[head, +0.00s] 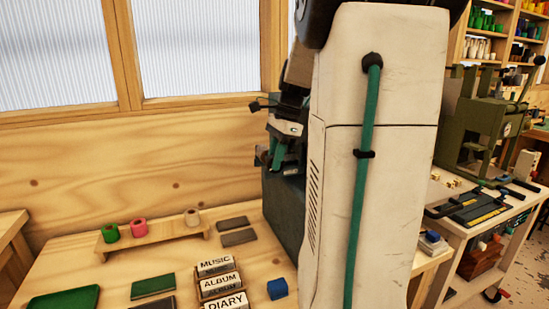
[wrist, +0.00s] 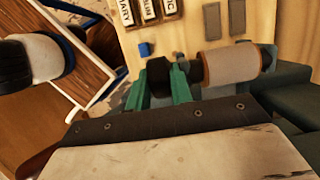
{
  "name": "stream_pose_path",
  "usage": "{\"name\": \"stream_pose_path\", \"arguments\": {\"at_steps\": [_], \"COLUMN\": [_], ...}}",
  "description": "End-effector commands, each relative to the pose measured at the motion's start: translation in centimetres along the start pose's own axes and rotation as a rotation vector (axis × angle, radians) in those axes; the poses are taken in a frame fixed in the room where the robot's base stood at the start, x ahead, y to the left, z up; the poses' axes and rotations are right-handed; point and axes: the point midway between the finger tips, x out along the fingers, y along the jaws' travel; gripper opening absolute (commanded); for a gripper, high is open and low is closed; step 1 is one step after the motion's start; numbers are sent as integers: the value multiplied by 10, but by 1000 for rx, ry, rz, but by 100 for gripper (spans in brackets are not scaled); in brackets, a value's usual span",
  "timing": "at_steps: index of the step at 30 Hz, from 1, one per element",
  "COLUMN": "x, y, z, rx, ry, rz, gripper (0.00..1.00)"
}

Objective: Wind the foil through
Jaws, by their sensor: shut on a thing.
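In the wrist view, the two green fingers of my gripper (wrist: 160,90) are closed around a black knob (wrist: 158,72). Right beside the knob, a tan-copper foil roll (wrist: 232,66) sits on a dark spindle of the grey-green machine (wrist: 285,110). In the head view, my gripper (head: 279,152) shows only in part, above the dark machine body (head: 285,208); my white arm hides most of the machine. Green (head: 111,233), pink (head: 139,228) and pale tan (head: 192,217) foil rolls stand on a low wooden rack (head: 160,240) at the left.
Blocks lettered MUSIC, ALBUM and DIARY (head: 220,285) stand on the bench beside a blue cube (head: 277,289). Dark flat pieces (head: 238,237) and a green tray (head: 64,299) lie nearby. A green press (head: 480,120) stands on another bench at right.

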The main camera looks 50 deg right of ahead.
Motion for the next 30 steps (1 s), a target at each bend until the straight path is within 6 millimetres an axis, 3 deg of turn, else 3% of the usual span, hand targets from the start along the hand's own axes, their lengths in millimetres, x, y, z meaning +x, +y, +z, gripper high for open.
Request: {"name": "stream_pose_path", "arguments": {"at_steps": [4, 5, 7, 17, 30], "x": [-1, -1, -1, -3, -68], "y": [-1, -1, -1, 0, -1], "z": [0, 0, 0, 0, 0], "rx": [-2, -2, -2, -1, -1], "ry": [2, 2, 2, 3, 3], "rz": [-3, -3, -3, -2, -3], "gripper": [0, 25, 44, 44, 44]}}
